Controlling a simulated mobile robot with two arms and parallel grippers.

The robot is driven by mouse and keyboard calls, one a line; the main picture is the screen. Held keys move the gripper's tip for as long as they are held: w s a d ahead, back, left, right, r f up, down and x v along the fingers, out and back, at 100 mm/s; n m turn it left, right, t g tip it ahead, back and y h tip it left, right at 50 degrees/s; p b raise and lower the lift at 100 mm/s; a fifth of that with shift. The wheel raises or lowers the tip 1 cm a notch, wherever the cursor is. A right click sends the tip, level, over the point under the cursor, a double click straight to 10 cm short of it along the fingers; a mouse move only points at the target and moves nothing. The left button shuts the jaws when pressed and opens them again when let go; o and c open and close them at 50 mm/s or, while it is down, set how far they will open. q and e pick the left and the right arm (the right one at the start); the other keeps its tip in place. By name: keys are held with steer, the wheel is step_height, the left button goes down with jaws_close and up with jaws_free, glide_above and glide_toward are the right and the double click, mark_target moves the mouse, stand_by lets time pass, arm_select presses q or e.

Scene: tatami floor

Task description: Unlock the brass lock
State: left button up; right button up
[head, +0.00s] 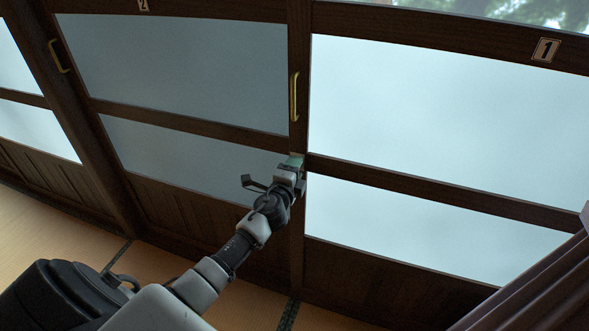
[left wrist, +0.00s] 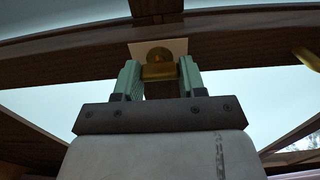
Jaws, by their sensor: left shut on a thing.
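The brass lock (left wrist: 159,70) shows in the left wrist view, a round brass part with a brass block below it, on a pale plate (left wrist: 178,46) fixed to the dark wooden door stile. My left gripper (left wrist: 160,76) has its green-padded fingers on either side of the brass part and is shut on it. In the head view my left gripper (head: 293,162) reaches up to the stile between two door panels and hides the lock. My right gripper is in neither view.
A vertical brass handle (head: 294,97) is on the stile above my left gripper. Panels carry number plates 1 (head: 545,50) and 2 (head: 143,5). Another brass handle (head: 59,56) is at the far left. Tatami floor (head: 50,225) lies below.

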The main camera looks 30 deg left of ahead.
arm_select(q)
steer(key=shift+f, duration=0.1)
steer(key=o, duration=0.9)
steer(key=v, duration=1.1)
steer(key=shift+a, duration=0.1)
steer(key=s+d+f+n+g+h+p, duration=0.1)
steer(key=s+d+f+n+g+p, duration=0.2)
steer(key=s+f, duration=0.75)
steer(key=s+f+n+g+h, duration=0.1)
steer(key=s+f+n+g, duration=0.35)
steer(key=f, duration=1.35)
steer(key=s+d+f+n+g+p, duration=0.1)
steer(key=s+d+f+g, duration=0.1)
steer(key=s, duration=0.7)
steer(key=s+d+f+n+g+h, duration=0.1)
steer(key=s+d+f+n+g, duration=0.1)
steer(key=s+f, duration=0.5)
steer(key=s+d+f+n+g+h+p, duration=0.1)
steer(key=s+d+f+g, duration=0.3)
steer(key=s, duration=0.8)
steer(key=shift+f+n+g+p, duration=0.3)
steer(key=shift+f+n+g, duration=0.15)
steer(key=shift+n, duration=0.3)
